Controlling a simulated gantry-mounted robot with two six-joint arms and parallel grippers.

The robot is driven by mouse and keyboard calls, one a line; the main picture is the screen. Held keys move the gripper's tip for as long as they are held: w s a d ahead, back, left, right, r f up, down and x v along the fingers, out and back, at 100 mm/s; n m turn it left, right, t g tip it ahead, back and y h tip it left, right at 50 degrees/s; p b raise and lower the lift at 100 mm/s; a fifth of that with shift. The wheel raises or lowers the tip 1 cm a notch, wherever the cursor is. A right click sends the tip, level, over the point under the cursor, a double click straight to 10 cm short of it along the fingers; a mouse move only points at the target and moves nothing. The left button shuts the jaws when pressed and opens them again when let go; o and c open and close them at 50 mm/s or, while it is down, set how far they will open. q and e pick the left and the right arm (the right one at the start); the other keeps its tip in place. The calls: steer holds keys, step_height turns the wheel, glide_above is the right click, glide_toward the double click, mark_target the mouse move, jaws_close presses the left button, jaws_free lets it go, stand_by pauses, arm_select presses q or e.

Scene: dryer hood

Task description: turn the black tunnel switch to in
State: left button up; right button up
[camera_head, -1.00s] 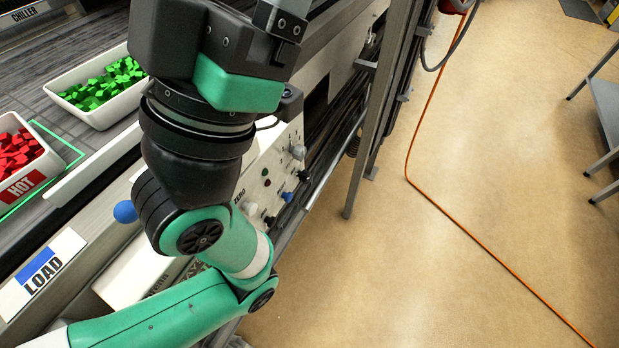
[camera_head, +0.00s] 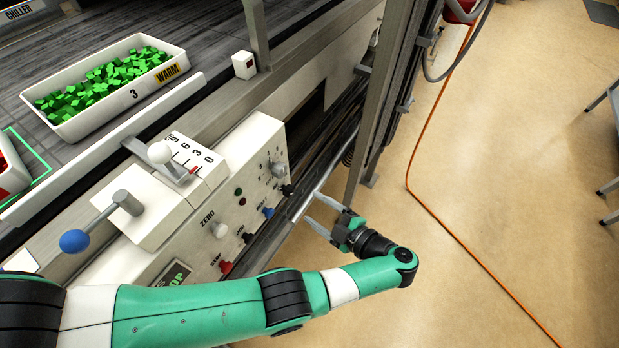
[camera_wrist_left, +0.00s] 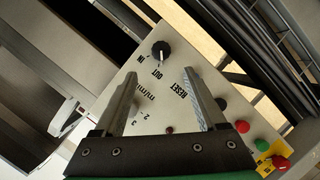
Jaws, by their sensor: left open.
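The black switch (camera_wrist_left: 160,51) is a round knob with a pale mark on a light panel (camera_wrist_left: 150,95), with the word IN to its left and another label, partly legible, below it. My left gripper (camera_head: 313,207) is open and empty, just right of the control panel (camera_head: 240,190) in the head view, its fingers pointing toward it. In the left wrist view the fingers (camera_wrist_left: 160,73) stand on either side below the knob, apart from it. In the head view a black knob (camera_head: 288,189) sits at the panel's right end; I cannot tell if it is the same one.
A blue knob (camera_head: 268,212), a red knob (camera_head: 225,266) and other controls share the panel. A blue-ball lever (camera_head: 75,240) and a white-ball lever (camera_head: 160,152) stand at left. A metal post (camera_head: 385,95) rises behind the gripper. Open floor (camera_head: 480,250) lies right.

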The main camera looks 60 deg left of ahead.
mark_target(292, 193)
arm_select(q)
steer(key=shift+m+t, duration=0.4)
steer(key=x, duration=0.9)
steer(key=shift+s+a+f, duration=0.25)
steer(key=shift+a+f, duration=0.05)
jaws_close()
